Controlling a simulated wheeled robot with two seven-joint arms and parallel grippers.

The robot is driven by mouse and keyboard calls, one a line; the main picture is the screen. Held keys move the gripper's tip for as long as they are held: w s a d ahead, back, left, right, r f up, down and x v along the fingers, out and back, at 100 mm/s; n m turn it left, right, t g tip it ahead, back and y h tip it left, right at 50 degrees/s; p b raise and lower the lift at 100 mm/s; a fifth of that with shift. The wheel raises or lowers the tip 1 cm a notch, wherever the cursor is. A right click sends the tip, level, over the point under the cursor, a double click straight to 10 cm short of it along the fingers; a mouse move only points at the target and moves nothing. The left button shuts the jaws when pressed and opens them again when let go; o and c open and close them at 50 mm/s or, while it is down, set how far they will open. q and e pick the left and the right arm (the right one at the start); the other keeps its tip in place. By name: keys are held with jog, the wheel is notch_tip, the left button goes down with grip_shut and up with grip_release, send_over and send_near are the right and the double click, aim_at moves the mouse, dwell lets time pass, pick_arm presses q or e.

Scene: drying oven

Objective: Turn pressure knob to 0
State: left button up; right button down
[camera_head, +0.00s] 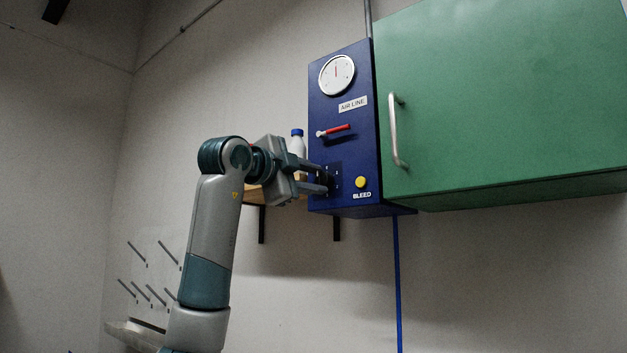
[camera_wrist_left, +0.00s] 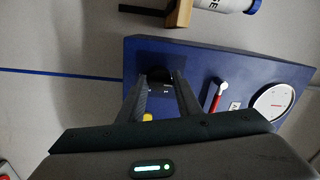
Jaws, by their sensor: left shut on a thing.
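The blue air line panel (camera_head: 345,110) hangs on the wall, with a white gauge (camera_head: 337,74) at its top; the gauge also shows in the left wrist view (camera_wrist_left: 272,101). The gauge's red needle points about straight up in the head view. The pressure knob (camera_wrist_left: 160,76) is a dark round knob low on the panel, partly hidden by my fingers. My left gripper (camera_head: 326,182) reaches it from the left and is shut on it, with one finger on each side. The number marks around the knob are too small to read. My right gripper is not in view.
A red-handled lever (camera_head: 337,130) sits above the knob and a yellow bleed button (camera_head: 361,182) to its right. A green cabinet (camera_head: 500,100) adjoins on the right. A blue-capped bottle (camera_head: 297,143) stands on a wooden shelf left of the panel.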

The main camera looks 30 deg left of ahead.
aim_at(316, 181)
pick_arm(q)
jog(key=shift+w+f, duration=0.1)
jog(key=shift+f, duration=0.15)
jog(key=o, duration=1)
jog(key=shift+r, duration=0.1)
jog(key=shift+s, duration=0.2)
jog(key=shift+s+a, duration=0.1)
jog(key=shift+s, duration=0.45)
jog(key=shift+s+a+b, duration=0.1)
jog(key=shift+s+b, duration=0.45)
jog(key=shift+s, duration=0.45)
jog(key=s+b, duration=0.1)
jog(key=s, duration=0.3)
jog(key=s+b, duration=0.1)
jog(key=s, duration=0.4)
jog(key=s+f+b, duration=0.1)
jog(key=s, duration=0.4)
jog(key=shift+a, duration=0.3)
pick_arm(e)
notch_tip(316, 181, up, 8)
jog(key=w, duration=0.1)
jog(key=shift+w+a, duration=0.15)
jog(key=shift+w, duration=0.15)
pick_arm(q)
jog(key=shift+r, duration=0.15)
